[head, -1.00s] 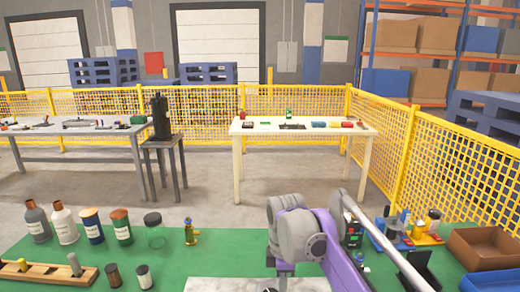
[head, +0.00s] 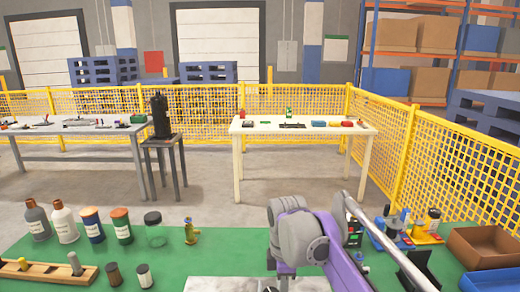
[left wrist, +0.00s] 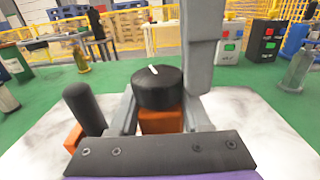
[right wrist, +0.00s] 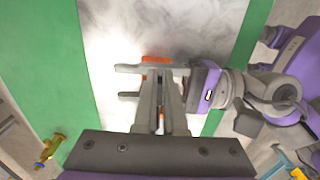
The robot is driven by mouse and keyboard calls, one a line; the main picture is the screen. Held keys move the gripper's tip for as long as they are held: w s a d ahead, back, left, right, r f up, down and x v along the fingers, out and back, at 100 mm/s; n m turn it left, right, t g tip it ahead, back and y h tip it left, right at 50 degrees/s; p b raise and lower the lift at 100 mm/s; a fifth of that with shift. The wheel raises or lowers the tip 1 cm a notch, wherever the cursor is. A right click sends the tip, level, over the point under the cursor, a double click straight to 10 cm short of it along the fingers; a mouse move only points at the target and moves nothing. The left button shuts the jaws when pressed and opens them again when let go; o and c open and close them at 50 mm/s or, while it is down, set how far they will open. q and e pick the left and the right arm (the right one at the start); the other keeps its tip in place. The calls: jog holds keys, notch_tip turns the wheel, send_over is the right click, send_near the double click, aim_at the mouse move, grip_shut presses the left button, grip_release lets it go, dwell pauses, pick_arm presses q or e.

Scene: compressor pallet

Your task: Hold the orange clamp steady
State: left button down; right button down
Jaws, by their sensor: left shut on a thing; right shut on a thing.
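The orange clamp (left wrist: 160,121) has a black round knob (left wrist: 157,88) with a white mark on top. In the left wrist view my left gripper (left wrist: 160,110) has its grey fingers on both sides of the orange body, shut on it. A black cylindrical handle stands at its left (left wrist: 86,108) by another orange part. In the right wrist view my right gripper (right wrist: 161,75) is shut on the clamp, seen from above; only bits of orange (right wrist: 156,60) show past the fingers. In the head view the clamp is hidden.
The green mat (head: 230,238) holds several bottles and jars at left, a brass fitting (head: 191,231) and a wooden block rack (head: 45,271). A brown bin (head: 485,247) is at right. Yellow fencing lies beyond.

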notch_tip(320, 180, up, 6)
jog(key=shift+d, duration=0.3)
dwell(0.4)
notch_tip(320, 180, down, 6)
jog(key=w, duration=0.1)
jog(key=shift+w, duration=0.15)
dwell(0.7)
jog(key=shift+a, duration=0.4)
dwell(0.7)
jog(key=shift+s+a, duration=0.15)
jog(key=shift+s, duration=0.55)
dwell(0.4)
